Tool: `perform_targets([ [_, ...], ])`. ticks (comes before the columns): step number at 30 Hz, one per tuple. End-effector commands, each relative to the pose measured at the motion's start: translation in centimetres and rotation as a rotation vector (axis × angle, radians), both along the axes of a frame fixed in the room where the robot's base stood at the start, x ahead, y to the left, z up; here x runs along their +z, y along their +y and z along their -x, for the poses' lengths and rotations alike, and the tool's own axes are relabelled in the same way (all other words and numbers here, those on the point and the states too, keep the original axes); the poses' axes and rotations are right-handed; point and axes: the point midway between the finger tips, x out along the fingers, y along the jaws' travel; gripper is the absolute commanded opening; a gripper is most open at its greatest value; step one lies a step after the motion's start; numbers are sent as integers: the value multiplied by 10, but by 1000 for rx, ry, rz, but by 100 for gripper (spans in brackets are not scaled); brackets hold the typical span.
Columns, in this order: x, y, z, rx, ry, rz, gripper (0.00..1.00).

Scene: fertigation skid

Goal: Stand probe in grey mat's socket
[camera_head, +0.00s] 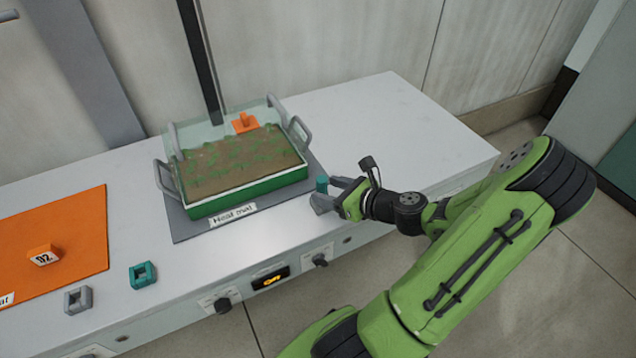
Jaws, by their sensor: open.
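The grey mat (185,229), labelled "Heat mat", lies on the white bench under a green tray (250,196) of seedlings. A small orange piece with an upright part (245,123) shows at the tray's back edge; I cannot tell whether it is the probe or the socket. My gripper (324,196) is open, low at the mat's right edge. A small teal piece (322,184) shows at its fingertips; I cannot tell whether it touches them or what it is. No probe is clearly recognisable, and the tray hides much of the mat.
An orange mat (85,215) at left bears an orange block marked "02" (43,256). A grey holder (77,299) and a teal holder (142,275) stand near the front edge. The bench's right end (400,125) is clear.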

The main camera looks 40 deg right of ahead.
Motion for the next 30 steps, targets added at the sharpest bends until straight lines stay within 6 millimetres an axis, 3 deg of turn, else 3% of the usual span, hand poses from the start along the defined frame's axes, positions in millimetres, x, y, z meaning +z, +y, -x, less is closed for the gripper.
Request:
perform_targets([
  [1, 11, -3, 14, -8, 2, -1, 59],
  [6, 25, -6, 50, -4, 0, 0, 59],
  [10, 30, -7, 64, 0, 0, 1, 59],
  [13, 29, 3, 61, 69, 30, 50, 59],
  [18, 26, 62, 41, 499, 195, 381, 59],
  [23, 38, 117, 39, 1013, 305, 815, 59],
  [26, 59, 148, 45, 1331, 322, 1122, 59],
  [30, 102, 187, 61, 1697, 260, 1557, 59],
])
